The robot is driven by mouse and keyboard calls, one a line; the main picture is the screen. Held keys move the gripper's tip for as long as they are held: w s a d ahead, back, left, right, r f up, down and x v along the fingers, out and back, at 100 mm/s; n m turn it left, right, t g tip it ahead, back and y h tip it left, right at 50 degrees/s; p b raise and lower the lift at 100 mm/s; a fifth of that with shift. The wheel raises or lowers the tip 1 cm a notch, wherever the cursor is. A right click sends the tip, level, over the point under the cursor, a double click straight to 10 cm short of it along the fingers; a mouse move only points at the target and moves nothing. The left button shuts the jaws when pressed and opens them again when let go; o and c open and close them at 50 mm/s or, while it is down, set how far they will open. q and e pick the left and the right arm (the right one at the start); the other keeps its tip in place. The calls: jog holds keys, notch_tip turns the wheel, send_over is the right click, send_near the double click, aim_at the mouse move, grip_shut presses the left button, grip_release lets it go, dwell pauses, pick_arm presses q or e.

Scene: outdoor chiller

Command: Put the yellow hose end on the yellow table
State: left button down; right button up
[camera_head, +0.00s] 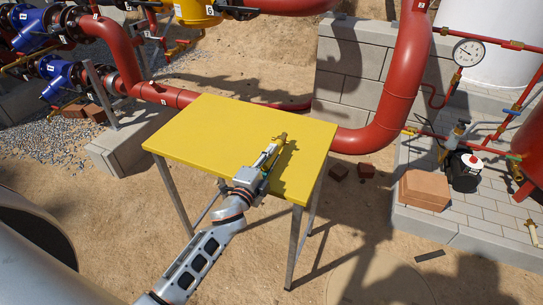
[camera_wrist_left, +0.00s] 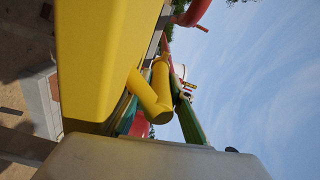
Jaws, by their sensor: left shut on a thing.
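The yellow table (camera_head: 215,125) stands in the middle of the head view, its flat top bare apart from my arm's reach. My left gripper (camera_head: 272,152) is over the right part of the top, shut on the yellow hose end (camera_head: 281,139). In the left wrist view the yellow hose end (camera_wrist_left: 160,88) shows as a bent yellow tube between the fingers, close to the yellow table (camera_wrist_left: 100,60). Whether it touches the top I cannot tell. The gripper hides part of it. My right gripper is not in view.
Red pipes (camera_head: 385,118) curve behind the table, with a grey block wall (camera_head: 345,80) at the back. A brick block (camera_head: 425,190) and a black pump (camera_head: 463,170) stand on paving at the right. Gravel (camera_head: 50,140) lies at the left. Sandy ground surrounds the table legs.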

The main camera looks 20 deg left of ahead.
pick_arm(q)
jog(key=shift+f, duration=0.3)
jog(key=c, duration=2.1)
grip_release()
jog(key=shift+f, duration=0.1)
jog(key=shift+s+f, duration=0.1)
jog(key=shift+r+p, duration=0.45)
jog(key=shift+p, duration=0.05)
jog(key=s, duration=1.2)
jog(key=s+d+f+n+g, duration=0.2)
jog(key=s+f+n, duration=0.4)
jog(key=s+f, duration=0.3)
jog(key=s+d+f+n+g+h, duration=0.1)
jog(key=s+d+f+n+g, duration=0.1)
jog(key=s+f+n+g, duration=0.3)
jog(key=s+f+n, duration=0.1)
jog(key=s+f, duration=0.3)
jog(key=f, duration=0.1)
jog(key=shift+f+n, duration=0.15)
jog(key=shift+n, duration=0.15)
